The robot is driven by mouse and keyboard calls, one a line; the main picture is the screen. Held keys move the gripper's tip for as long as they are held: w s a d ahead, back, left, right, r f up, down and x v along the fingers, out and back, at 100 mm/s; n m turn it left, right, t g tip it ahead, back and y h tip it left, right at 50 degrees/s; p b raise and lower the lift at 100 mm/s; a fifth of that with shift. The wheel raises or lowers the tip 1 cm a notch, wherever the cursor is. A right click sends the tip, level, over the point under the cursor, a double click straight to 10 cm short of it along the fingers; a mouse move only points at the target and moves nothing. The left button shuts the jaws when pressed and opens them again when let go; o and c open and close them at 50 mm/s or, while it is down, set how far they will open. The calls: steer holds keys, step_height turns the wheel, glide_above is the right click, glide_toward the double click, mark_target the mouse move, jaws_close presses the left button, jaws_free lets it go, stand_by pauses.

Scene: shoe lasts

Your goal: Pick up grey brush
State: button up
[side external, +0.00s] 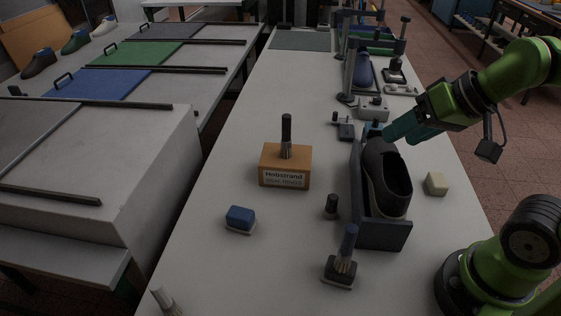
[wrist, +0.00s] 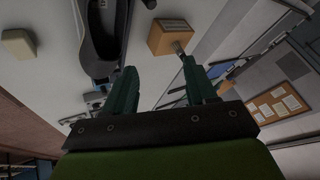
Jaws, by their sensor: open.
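A brush with a dark grey handle (side external: 286,131) stands upright on a wooden block (side external: 272,165) with a white label, left of the middle of the bench. In the wrist view the block (wrist: 172,35) and the brush (wrist: 178,47) show near the top middle. Another brush, with a light grey-brown end (side external: 162,298), is cut off at the bottom edge. My gripper (side external: 389,134) has teal fingers and is above the far end of a dark shoe (side external: 377,165), right of the block and apart from the brush. In the wrist view my gripper (wrist: 160,84) is open and empty.
The shoe sits in a dark tray (side external: 380,236). A blue-handled brush (side external: 349,240), a small dark cylinder (side external: 332,207), a blue block (side external: 240,217) and a cream block (side external: 437,184) stand around. Tools and stands crowd the far right. The bench left of the wooden block is clear.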

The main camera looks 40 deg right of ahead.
steer(key=n+g+y, duration=0.2)
steer(key=n+g, duration=0.3)
steer(key=n, duration=1)
glide_toward(158, 296)
steer(key=x, duration=0.3)
steer(key=w+x, duration=0.1)
steer(key=x, duration=0.2)
steer(key=shift+w+f, duration=0.2)
steer(key=shift+f, duration=0.05)
steer(key=shift+d+x, duration=0.2)
steer(key=shift+x, duration=2.75)
steer(key=shift+s, duration=0.2)
steer(key=shift+c, duration=0.3)
